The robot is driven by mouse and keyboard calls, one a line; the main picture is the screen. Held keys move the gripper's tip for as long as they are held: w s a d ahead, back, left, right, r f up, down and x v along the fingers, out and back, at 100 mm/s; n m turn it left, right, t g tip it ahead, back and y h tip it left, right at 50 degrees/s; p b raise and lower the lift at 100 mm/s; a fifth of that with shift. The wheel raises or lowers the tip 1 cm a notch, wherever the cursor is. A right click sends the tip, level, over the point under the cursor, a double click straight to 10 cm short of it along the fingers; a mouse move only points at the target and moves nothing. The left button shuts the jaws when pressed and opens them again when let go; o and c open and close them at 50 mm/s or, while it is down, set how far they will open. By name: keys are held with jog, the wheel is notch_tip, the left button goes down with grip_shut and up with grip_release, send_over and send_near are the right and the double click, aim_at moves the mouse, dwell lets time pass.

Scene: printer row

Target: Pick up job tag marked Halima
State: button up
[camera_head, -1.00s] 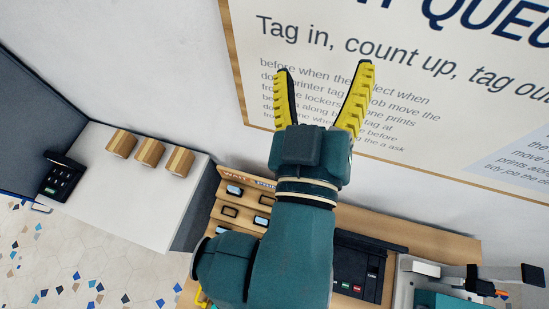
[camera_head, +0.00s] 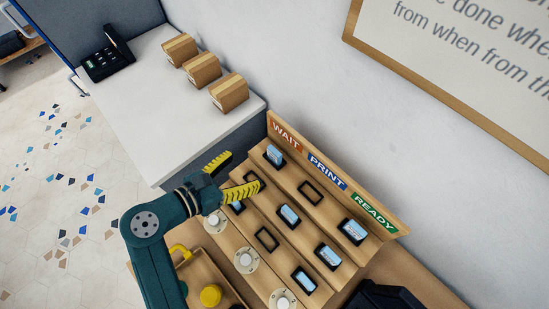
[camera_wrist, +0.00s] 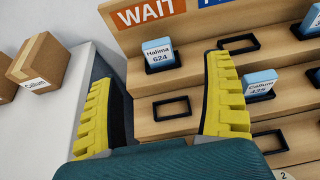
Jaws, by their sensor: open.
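The job tag marked Halima (camera_wrist: 157,54), a pale blue and white block reading "Halima 624", stands in a dark-framed slot under the WAIT sign on the top step of the wooden rack. It also shows in the head view (camera_head: 274,155). My gripper (camera_head: 243,171) is open and empty, its yellow fingers spread in front of the WAIT column. In the wrist view the tag appears beyond and between the fingers (camera_wrist: 163,80), apart from both. An empty slot (camera_wrist: 172,108) is on the step below the tag.
A tag marked Callum (camera_wrist: 260,85) stands under PRINT, with more tags under READY (camera_head: 353,230). Another tag (camera_head: 237,205) sits low beside my gripper. Cardboard boxes (camera_head: 202,70) and a black phone (camera_head: 106,58) stand on the white counter (camera_head: 140,110). A wall board (camera_head: 470,75) hangs behind.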

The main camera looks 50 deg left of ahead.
aim_at(272, 152)
jog(key=b+x, duration=0.2)
jog(key=x, duration=0.5)
jog(key=shift+w+f, duration=0.1)
jog(key=shift+f, duration=0.05)
jog(key=b+x, duration=0.2)
jog(key=x, duration=0.2)
jog(key=shift+w+a+f+b, duration=0.25)
jog(key=shift+a+f+b, duration=0.15)
jog(key=shift+a+f, duration=0.05)
jog(key=shift+w, duration=0.35)
jog(key=c, duration=1)
